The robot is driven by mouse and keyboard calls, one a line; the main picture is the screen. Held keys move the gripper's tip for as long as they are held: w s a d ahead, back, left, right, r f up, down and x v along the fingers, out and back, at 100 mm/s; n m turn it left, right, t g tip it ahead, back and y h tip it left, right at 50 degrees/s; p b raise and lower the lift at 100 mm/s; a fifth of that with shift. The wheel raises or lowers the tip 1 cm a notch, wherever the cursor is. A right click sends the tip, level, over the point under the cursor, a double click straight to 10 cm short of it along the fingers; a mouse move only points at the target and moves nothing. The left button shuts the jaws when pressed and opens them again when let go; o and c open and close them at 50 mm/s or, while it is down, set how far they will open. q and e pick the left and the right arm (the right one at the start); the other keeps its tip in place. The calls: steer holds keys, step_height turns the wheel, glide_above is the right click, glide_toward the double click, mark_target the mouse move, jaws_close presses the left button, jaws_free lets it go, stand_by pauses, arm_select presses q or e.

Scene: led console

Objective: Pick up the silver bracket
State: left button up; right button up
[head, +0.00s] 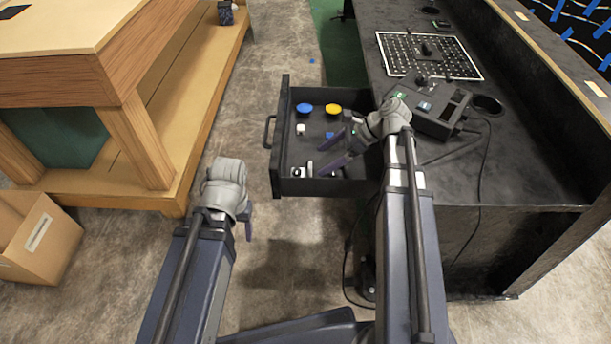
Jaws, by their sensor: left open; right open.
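The dark drawer (278,150) is pulled out from the black desk and holds several small things. Small pale pieces lie near its front end, one upright light-grey piece (310,169) and one white-and-black piece (297,172). I cannot tell for sure which is the silver bracket. My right gripper (335,150) is over the right part of the drawer, its purple fingers spread and pointing left, with nothing seen between them. My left gripper (248,222) is left of and in front of the drawer, above the floor, away from the pieces; its fingers are partly hidden by its wrist.
A blue disc (304,109), a yellow disc (333,109) and a white cube (300,129) lie farther back in the drawer. A console box (430,108) with a cable stands on the desk (520,185).

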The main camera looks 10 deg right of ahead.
mark_target(311, 168)
steer(key=shift+w+a+f+b, duration=0.1)
steer(key=shift+a+f+b, duration=0.25)
steer(key=shift+f, duration=0.25)
steer(key=shift+a, duration=0.2)
steer(key=b+x, duration=0.1)
steer(key=x, duration=0.1)
steer(key=b+x, duration=0.2)
steer(key=shift+a+f, duration=0.15)
steer(key=shift+f, duration=0.25)
steer(key=shift+a+f+b, duration=0.1)
steer(key=shift+a+b, duration=0.15)
steer(key=shift+b, duration=0.1)
steer(key=shift+c, duration=0.4)
steer(key=c, duration=1.3)
